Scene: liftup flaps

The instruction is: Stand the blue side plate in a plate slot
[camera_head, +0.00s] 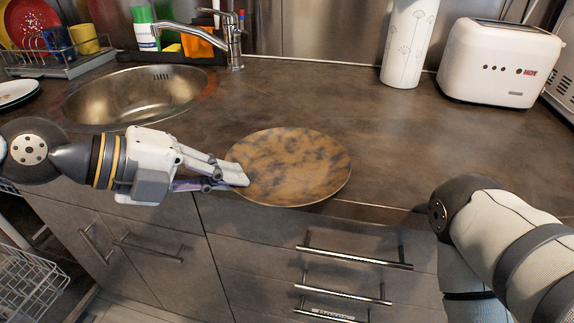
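A round brown plate with dark mottling (300,165) is at the front edge of the counter, facing up. My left gripper (237,176) is at its left rim, one finger over the top face and the other low at the edge; it looks shut on the plate. I cannot tell if the plate touches the counter. No clearly blue plate shows. A wire dish rack (75,66) at the back left holds a red plate (28,22), a yellow plate and mugs. My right arm comes in at the lower right; its gripper is out of view.
A sink (135,95) with a tap (233,45) lies at the left. A pale plate (15,92) is at the far left edge. A white wire basket (32,283) shows low at the left. A white toaster (500,65) and paper roll (409,42) stand behind. The middle counter is clear.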

